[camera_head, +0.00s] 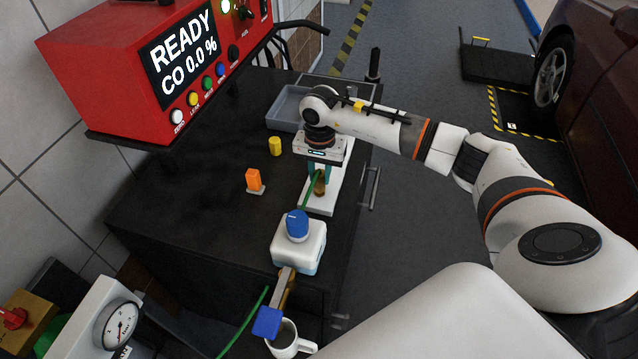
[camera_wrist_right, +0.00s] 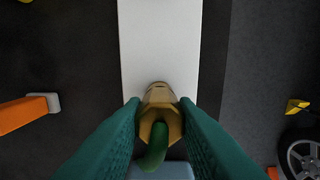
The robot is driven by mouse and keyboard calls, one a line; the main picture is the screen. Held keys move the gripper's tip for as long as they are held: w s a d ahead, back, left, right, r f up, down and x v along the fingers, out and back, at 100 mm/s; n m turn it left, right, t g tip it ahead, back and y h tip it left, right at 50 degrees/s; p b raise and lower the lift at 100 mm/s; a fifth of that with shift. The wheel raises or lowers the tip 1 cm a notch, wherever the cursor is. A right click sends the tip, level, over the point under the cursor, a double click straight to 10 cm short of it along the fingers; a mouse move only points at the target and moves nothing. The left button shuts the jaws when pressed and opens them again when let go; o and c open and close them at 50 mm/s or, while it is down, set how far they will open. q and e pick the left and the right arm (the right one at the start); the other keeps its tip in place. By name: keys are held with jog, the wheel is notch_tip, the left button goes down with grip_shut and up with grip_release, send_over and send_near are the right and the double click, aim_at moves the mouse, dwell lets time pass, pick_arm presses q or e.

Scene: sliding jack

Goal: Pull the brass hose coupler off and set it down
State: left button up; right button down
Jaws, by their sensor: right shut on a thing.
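My right gripper (camera_head: 322,178) reaches down over the white plate (camera_head: 318,207) on the dark bench top. Its teal fingers are shut on the brass hose coupler (camera_head: 320,187), which also shows between the fingers in the right wrist view (camera_wrist_right: 158,108). A green hose (camera_wrist_right: 155,148) comes out of the coupler's near end. The coupler's narrow far end points along the white plate; I cannot tell whether it touches the plate. A white box with a blue knob (camera_head: 297,224) stands at the plate's near end. My left gripper is not in view.
An orange block (camera_head: 253,180) and a yellow cylinder (camera_head: 275,146) stand left of the plate. A grey tray (camera_head: 288,104) lies behind. A blue-ended lever (camera_head: 267,322) and a white mug (camera_head: 290,343) are at the near edge. A red analyser (camera_head: 130,85) stands at left.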

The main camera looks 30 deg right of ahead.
aim_at(320, 173)
jog(key=shift+r, duration=0.1)
jog(key=shift+r+p, duration=0.6)
jog(key=shift+r, duration=0.85)
